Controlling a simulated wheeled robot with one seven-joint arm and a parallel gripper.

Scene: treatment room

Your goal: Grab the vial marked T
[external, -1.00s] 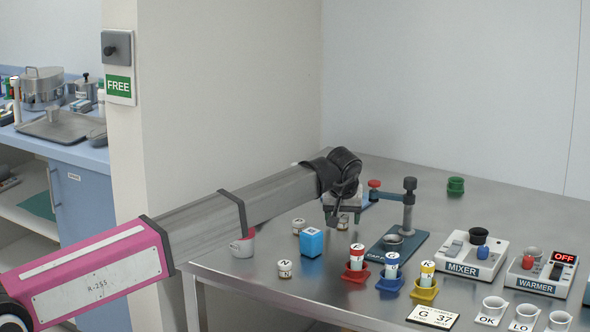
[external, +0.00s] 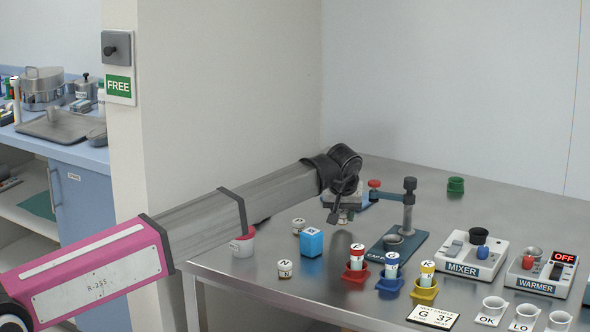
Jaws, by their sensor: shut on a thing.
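My gripper (external: 343,208) is at the back middle of the steel table, pointing down. It is shut on a small vial (external: 344,217) with a pale label, partly hidden by the fingers. The vial seems slightly above the table, with a dark shadow below and in front. I cannot read its letter. Two more small labelled vials stand to the left: one (external: 298,227) behind the blue cube and one (external: 284,269) in front of it. Their letters are too small to read surely.
A press-like stand (external: 385,250) is close right of my gripper. Red, blue and yellow holders with tubes (external: 356,264), the mixer (external: 470,262) and the warmer (external: 538,280) fill the right.

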